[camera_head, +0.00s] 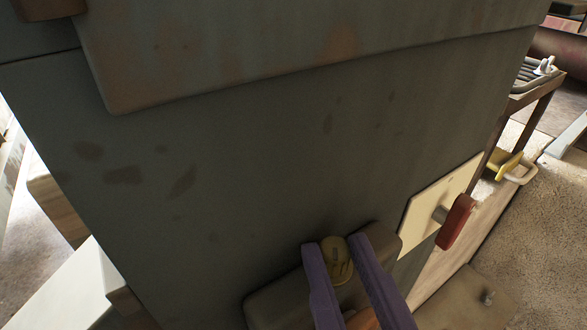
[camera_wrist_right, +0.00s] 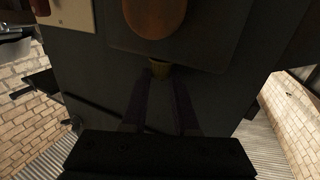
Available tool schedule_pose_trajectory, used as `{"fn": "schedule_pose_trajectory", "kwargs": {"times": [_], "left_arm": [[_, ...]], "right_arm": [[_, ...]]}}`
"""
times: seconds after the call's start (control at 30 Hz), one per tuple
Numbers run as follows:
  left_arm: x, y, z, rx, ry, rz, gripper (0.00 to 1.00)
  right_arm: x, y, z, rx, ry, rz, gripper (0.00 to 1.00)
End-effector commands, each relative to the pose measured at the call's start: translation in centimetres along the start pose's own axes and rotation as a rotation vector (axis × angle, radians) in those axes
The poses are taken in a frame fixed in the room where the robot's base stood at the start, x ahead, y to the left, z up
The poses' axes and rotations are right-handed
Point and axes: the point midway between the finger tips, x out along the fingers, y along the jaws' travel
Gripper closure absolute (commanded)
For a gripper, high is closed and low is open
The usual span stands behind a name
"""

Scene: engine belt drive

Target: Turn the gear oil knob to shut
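A small brass-yellow knob (camera_head: 338,258) sits on a dark rounded housing (camera_head: 270,303) low on the grey cabinet. In the right wrist view the fingertips (camera_wrist_right: 163,80) are close to the knob, with a slight gap at the right finger; contact is not clear. An orange rounded part (camera_wrist_right: 155,15) lies beside the knob, and its edge shows between the fingers in the head view (camera_head: 362,319). My left gripper is out of view.
A red handle (camera_head: 455,222) sticks out from a cream plate (camera_head: 425,208) to the right of my right gripper. The grey cabinet face (camera_head: 230,190) fills the middle. A yellow part (camera_head: 508,166) and a rusty frame stand at the right. Brick walls show in the wrist view.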

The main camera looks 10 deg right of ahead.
Motion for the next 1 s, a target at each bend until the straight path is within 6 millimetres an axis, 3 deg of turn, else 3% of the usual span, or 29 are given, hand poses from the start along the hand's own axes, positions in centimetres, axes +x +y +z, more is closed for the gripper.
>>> {"fn": "schedule_pose_trajectory", "kwargs": {"times": [0.57, 1.0], "left_arm": [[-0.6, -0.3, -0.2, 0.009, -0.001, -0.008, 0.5], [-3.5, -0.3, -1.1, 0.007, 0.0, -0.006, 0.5]], "right_arm": [[0.0, 0.1, -0.2, -0.004, 0.001, -0.029, 1.0], [0.1, 0.9, -0.2, -0.009, 0.006, -0.312, 1.0]]}}
